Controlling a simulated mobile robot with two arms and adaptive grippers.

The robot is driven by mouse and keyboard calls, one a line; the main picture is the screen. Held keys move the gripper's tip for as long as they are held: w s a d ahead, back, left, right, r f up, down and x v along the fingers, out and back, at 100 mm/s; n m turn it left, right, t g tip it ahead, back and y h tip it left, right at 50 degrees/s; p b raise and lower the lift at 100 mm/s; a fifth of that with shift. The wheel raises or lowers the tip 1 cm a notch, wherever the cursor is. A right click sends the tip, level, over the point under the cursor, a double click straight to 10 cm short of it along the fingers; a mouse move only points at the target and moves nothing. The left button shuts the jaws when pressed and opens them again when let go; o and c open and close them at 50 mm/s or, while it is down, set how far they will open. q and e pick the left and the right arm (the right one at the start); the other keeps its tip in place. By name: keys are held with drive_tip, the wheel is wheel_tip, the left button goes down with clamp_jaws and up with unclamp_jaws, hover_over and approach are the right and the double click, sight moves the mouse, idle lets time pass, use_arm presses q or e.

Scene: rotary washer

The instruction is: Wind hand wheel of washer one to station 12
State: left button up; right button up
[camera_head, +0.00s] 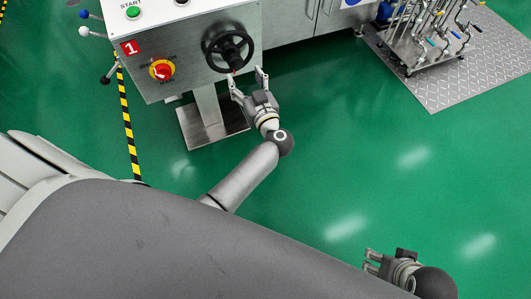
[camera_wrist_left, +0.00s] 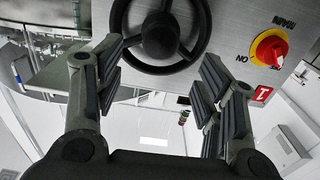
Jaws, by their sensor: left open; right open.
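The black hand wheel (camera_head: 228,47) is on the front panel of washer one (camera_head: 185,88), which bears a red label with a 1 (camera_head: 130,48). My left gripper (camera_head: 248,76) is open just below and in front of the wheel, with nothing between its fingers. In the left wrist view, the wheel (camera_wrist_left: 160,35) fills the top middle, beyond the open fingers (camera_wrist_left: 163,75); its upper part is cut off. I cannot tell whether a finger touches the rim. No station number is readable. My right gripper (camera_head: 373,262) is open and empty, low over the floor at the bottom right.
A red and yellow rotary switch (camera_head: 161,70) and a green start button (camera_head: 133,12) sit left of the wheel. Levers with ball knobs (camera_head: 84,31) stick out on the washer's left. A rack of instruments (camera_head: 425,35) stands on a metal plate at top right. The green floor between is clear.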

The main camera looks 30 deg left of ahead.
use_arm(q)
drive_tip(key=s+d+f+m+t+h+p, duration=0.3)
drive_tip(key=d+f+m+t+h+p, duration=0.2)
drive_tip(key=d+f+m+h+p, duration=0.3)
drive_tip(key=s+d+f+m+g+h+p, duration=0.3)
drive_tip(key=s+d+f+g+h+p, duration=0.2)
drive_tip(key=s+f, duration=0.5)
drive_tip(key=shift+s+f+m+h, duration=0.3)
drive_tip(key=shift+s+h, duration=0.15)
drive_tip(key=shift+h, duration=0.15)
drive_tip(key=shift+d, duration=0.1)
